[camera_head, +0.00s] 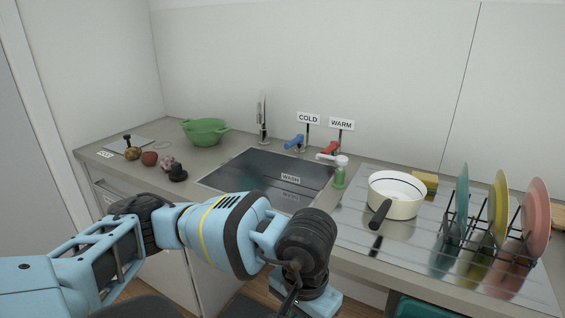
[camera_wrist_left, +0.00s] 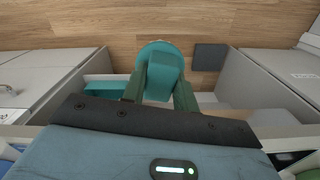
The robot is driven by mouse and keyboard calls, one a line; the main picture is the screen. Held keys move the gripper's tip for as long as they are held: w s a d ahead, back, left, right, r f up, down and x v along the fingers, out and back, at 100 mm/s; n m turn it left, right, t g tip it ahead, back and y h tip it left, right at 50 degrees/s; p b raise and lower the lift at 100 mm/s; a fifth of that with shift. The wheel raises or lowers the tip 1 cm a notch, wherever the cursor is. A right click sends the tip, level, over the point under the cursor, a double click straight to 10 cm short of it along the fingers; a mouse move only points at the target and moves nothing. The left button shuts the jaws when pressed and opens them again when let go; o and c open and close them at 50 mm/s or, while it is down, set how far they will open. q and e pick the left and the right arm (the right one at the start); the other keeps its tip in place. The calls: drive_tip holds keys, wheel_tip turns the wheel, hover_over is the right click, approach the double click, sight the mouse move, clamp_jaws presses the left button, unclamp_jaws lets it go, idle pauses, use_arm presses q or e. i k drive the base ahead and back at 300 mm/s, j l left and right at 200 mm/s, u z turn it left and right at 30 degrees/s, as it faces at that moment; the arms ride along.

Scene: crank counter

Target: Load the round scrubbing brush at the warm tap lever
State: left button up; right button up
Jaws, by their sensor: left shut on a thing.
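The red warm tap lever (camera_head: 330,147) stands behind the sink under the WARM label (camera_head: 341,124). In the left wrist view, my left gripper (camera_wrist_left: 160,90) is shut on a teal thing (camera_wrist_left: 165,72) with a round, pale-rimmed far end, which looks like the round scrubbing brush. The gripper points down in front of the counter, over the wooden floor, well short of the lever. In the head view, my left arm comes across the lower middle and its fingertips and the held thing are hidden or out of frame. My right gripper is not in view.
The sink (camera_head: 270,171) lies in front of the spout (camera_head: 263,120) and blue cold lever (camera_head: 294,141). A green bottle with a white pump (camera_head: 339,176) stands by the warm lever. A cream saucepan (camera_head: 395,204) and dish rack (camera_head: 462,222) stand right; a green colander (camera_head: 206,131) stands left.

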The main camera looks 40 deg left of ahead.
sight(334, 146)
drive_tip(key=i+j+u, duration=0.2)
drive_tip(key=u, duration=0.15)
drive_tip(key=i+u, duration=0.35)
